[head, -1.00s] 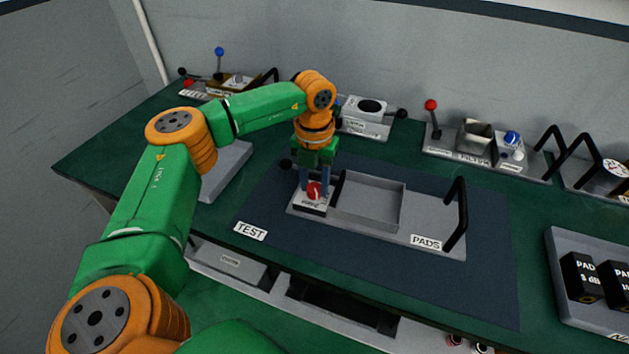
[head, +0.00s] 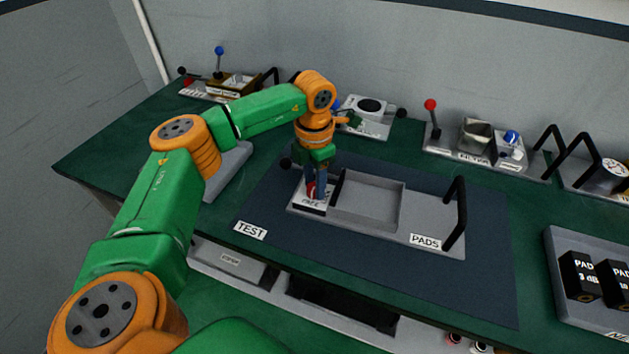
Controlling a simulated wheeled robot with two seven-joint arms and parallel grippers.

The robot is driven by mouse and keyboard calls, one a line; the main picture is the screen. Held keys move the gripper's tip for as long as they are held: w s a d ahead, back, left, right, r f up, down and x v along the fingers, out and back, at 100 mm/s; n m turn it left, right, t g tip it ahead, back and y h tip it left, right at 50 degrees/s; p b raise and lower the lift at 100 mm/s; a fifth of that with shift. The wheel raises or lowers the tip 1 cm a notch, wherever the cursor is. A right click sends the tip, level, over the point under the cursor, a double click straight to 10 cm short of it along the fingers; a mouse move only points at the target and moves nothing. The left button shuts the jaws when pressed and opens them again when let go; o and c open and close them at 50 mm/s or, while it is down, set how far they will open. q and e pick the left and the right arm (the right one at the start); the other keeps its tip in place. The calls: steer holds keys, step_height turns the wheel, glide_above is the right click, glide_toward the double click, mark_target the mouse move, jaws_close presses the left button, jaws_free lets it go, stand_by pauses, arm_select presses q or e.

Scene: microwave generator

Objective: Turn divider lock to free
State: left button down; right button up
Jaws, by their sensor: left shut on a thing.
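A grey unit labelled PADS (head: 425,241) lies on the dark mat, with an open tray (head: 368,203) in its middle. The fingers hide most of the knob, and the plate's lettering is too small to read surely. My right gripper is not in view.
A black handle (head: 456,214) rises at the unit's right end, and a black upright (head: 337,186) stands just right of my left gripper. A TEST label (head: 250,231) lies on the mat (head: 480,275). Black pad blocks (head: 580,276) sit in a tray at right. Several lever units line the back.

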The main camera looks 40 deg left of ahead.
mark_target(314, 187)
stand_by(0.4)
arm_select(q)
steer(key=shift+c, duration=2.2)
jaws_free()
step_height(314, 187, up, 6)
steer(key=shift+r+b, duration=0.1)
steer(key=shift+b, duration=0.6)
steer(key=shift+r, duration=0.45)
